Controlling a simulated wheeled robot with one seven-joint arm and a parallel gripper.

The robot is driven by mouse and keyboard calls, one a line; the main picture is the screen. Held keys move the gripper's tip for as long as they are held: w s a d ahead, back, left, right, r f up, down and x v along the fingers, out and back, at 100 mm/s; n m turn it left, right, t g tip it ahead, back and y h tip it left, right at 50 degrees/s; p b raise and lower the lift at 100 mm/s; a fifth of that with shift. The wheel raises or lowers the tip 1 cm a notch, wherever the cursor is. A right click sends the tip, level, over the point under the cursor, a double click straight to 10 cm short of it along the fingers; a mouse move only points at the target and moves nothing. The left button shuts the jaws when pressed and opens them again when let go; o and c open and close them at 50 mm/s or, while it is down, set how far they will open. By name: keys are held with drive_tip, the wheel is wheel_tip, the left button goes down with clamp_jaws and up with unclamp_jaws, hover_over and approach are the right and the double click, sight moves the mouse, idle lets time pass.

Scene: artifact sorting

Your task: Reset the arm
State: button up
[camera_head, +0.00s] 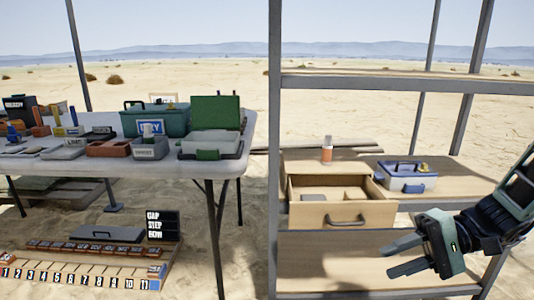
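My gripper (405,257) is at the lower right, in front of the shelf unit. Its two fingers point left and stand apart, with nothing visible between them. My arm comes in from the right edge. The gripper is below and to the right of an open wooden drawer (340,214) and clear of the drawer's handle, as far as this view shows.
The metal shelf frame (274,130) has a near post and several boards. A bottle (327,149) and a blue-lidded case (407,177) stand on its middle board. A white table (65,168) with boxes is at left. A numbered rack (85,265) lies on the sand.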

drive_tip(key=s+a+n+h, duration=0.5)
drive_tip(key=s+n+h, duration=0.1)
drive_tip(key=s+h, duration=0.15)
drive_tip(key=s+a+n+h, duration=0.5)
drive_tip(key=s+a+h, duration=0.1)
drive_tip(key=s, duration=0.3)
wheel_tip(320, 180, up, 34)
drive_tip(key=p, duration=3.3)
drive_tip(key=shift+w+d, duration=0.15)
drive_tip(key=shift+w, duration=0.2)
